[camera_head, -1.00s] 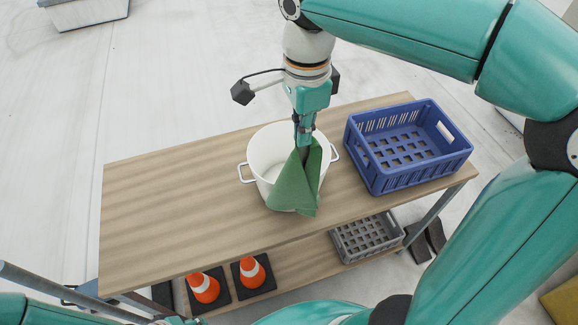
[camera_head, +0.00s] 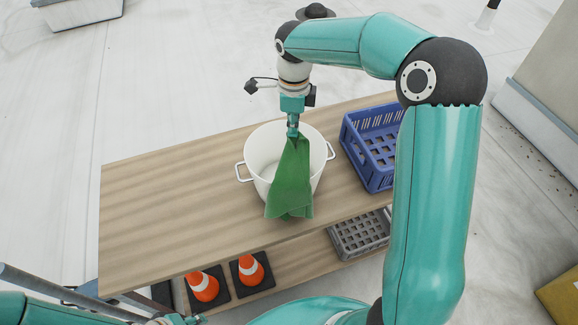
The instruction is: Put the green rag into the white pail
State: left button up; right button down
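The white pail (camera_head: 262,157) stands upright on the wooden table, with a handle on each side. My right gripper (camera_head: 292,136) is shut on the top of the green rag (camera_head: 291,184). The rag hangs down in front of the pail's right part and hides some of its rim and wall. I cannot tell whether the rag touches the pail. My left gripper (camera_head: 172,319) shows only partly at the bottom edge, away from the pail; its fingers are not clear.
A blue crate (camera_head: 368,150) stands on the table to the right of the pail, partly behind my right arm. The table's left part (camera_head: 165,205) is bare. On the lower shelf are two orange-and-white cones (camera_head: 203,285) and a grey crate (camera_head: 358,236).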

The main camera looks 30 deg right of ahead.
jog(key=shift+f+b, duration=1.95)
jog(key=shift+f, duration=1)
jog(key=c, duration=1.3)
grip_release()
jog(key=o, duration=0.6)
jog(key=shift+o, duration=0.2)
jog(key=o, duration=0.7)
jog(key=shift+c, duration=0.2)
jog(key=shift+r, duration=0.15)
